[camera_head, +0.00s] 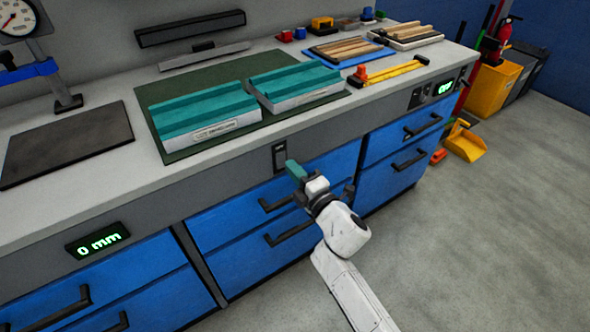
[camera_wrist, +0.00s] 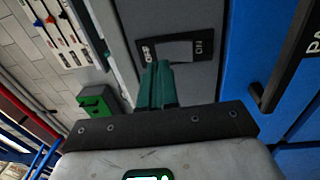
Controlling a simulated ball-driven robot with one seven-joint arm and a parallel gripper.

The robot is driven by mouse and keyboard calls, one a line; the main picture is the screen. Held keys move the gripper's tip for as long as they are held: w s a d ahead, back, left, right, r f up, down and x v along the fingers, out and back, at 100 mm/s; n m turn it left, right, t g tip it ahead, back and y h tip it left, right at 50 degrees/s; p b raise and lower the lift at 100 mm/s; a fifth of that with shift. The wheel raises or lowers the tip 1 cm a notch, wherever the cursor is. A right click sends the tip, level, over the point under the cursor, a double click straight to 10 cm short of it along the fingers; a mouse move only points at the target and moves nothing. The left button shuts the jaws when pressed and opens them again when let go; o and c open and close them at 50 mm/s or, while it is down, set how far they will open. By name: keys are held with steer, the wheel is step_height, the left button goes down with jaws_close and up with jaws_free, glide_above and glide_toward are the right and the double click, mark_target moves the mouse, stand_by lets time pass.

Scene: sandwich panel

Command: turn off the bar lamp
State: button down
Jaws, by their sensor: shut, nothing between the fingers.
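A rocker switch (camera_head: 279,157) sits on the grey front edge of the bench. My gripper (camera_head: 291,169) has teal fingers, shut and empty, close by the switch's lower right in the head view. In the wrist view the fingertips (camera_wrist: 158,68) overlap the switch's left part; I cannot tell whether they touch. A long dark bar (camera_head: 190,28), likely the lamp, is on the wall; no glow shows on it.
Blue drawers with black handles (camera_head: 292,230) lie below the switch. On the bench are a green mat (camera_head: 195,80) with teal-topped blocks, a dark plate (camera_head: 65,145) and a gauge stand. A "0 mm" display (camera_head: 97,241) is left of the switch. Open floor lies right.

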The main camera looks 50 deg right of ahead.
steer(key=r+v, duration=0.2)
steer(key=v, duration=0.8)
steer(key=shift+s, duration=0.4)
steer(key=shift+a+r, duration=0.1)
steer(key=s+f+m+g+p, duration=0.4)
steer(key=s+m+g+p, duration=0.25)
steer(key=m+g, duration=0.45)
steer(key=s+a+m+g+y+p, duration=0.3)
steer(key=s+a+m+g+y, duration=0.1)
steer(key=s+a, duration=0.6)
steer(key=shift+s+a+g+y+p, duration=0.4)
steer(key=shift+a+g+y, duration=0.1)
steer(key=shift+a+g, duration=0.6)
